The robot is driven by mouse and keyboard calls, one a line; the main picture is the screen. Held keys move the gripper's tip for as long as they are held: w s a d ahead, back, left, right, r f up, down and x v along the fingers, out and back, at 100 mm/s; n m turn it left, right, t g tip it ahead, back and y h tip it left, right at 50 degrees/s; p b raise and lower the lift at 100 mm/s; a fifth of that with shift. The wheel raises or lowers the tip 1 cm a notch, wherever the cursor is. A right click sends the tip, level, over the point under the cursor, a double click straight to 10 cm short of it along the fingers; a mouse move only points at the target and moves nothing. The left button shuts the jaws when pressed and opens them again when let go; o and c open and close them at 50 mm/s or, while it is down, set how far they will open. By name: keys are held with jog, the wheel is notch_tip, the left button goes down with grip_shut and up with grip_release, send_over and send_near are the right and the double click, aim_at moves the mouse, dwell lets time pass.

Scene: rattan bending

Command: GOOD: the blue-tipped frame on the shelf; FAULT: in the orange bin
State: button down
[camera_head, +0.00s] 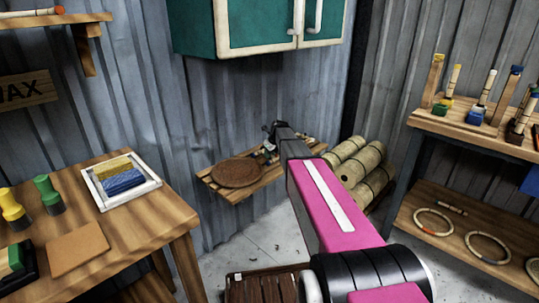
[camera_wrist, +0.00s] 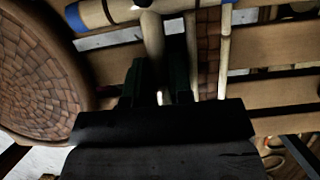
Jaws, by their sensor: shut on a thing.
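In the wrist view, my gripper (camera_wrist: 158,92) is shut on a pale rod (camera_wrist: 153,40) of the blue-tipped frame. A thicker pale bar (camera_wrist: 110,12) of this frame runs across the top, with a blue band at each visible end. Thinner pale rods (camera_wrist: 224,60) lie beside the held one. In the head view, my gripper (camera_head: 276,132) is over a slatted wooden wall shelf (camera_head: 212,184), and the frame is too small and hidden to make out. The shelf's slats (camera_wrist: 270,85) also show in the wrist view. I see no orange bin.
A round woven disc (camera_head: 239,172) lies on the shelf, left of my gripper. A green cabinet (camera_head: 262,25) hangs above. Rattan bundles (camera_head: 358,165) lie right of the shelf. A workbench (camera_head: 150,215) stands at left, a rack with rings (camera_head: 433,222) at right.

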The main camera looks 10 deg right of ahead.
jog(key=shift+f, duration=0.15)
jog(key=c, duration=0.9)
grip_release()
jog(key=shift+c, duration=0.2)
jog(key=shift+r, duration=4.55)
jog(key=shift+s, duration=0.1)
